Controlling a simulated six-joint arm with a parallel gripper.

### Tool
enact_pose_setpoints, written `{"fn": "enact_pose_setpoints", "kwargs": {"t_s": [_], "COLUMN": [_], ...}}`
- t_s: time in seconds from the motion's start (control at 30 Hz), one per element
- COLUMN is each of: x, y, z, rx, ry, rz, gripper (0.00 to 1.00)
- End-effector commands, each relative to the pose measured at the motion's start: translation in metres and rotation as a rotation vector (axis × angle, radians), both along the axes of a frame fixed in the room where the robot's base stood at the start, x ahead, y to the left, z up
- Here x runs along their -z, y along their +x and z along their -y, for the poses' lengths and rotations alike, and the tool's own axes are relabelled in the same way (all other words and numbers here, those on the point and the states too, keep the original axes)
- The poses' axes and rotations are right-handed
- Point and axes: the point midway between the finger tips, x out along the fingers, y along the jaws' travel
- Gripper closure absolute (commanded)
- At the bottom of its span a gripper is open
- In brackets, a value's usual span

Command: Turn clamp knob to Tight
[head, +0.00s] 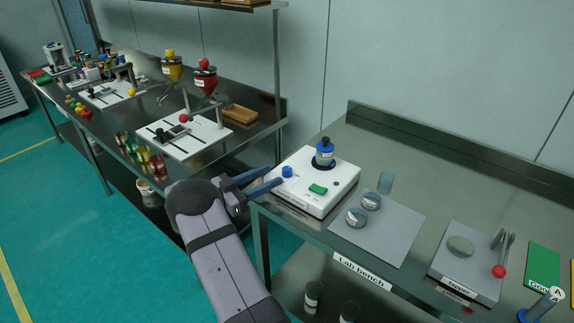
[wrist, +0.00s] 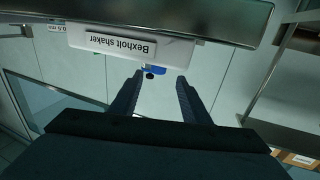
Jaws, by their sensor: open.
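The white shaker box (head: 309,205) stands at the near left corner of the steel bench. A blue knob (head: 287,171) sits on its top at the left, and a green rocker (head: 318,189) is near its front. A blue and grey sieve stack with a dark top knob (head: 325,143) stands at its back. My gripper (head: 275,177) is open and empty at the box's left side, close to the blue knob. In the wrist view the shaker label (wrist: 140,47) appears upside down, and a blue piece with a dark spot (wrist: 154,70) shows beyond the fingertips; I cannot tell which knob it is.
A grey mat (head: 385,240) with round tins and a clear cup lies right of the shaker. A tapper block (head: 467,265) with a red-ended lever stands farther right. The bench's front edge (wrist: 230,30) is close above the fingers in the wrist view. Another crowded bench (head: 215,150) is at left.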

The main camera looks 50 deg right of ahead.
Motion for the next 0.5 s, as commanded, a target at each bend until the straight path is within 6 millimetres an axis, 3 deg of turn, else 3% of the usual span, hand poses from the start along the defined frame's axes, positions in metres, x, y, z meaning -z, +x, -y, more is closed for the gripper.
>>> {"fn": "enact_pose_setpoints", "kwargs": {"t_s": [0.27,0.5], "x": [0.001,0.000], "y": [-0.004,-0.009], "z": [-0.001,0.016], "rx": [-0.009,-0.007], "ry": [0.006,0.007], "rz": [0.003,0.000], "gripper": [0.58,0.58]}}
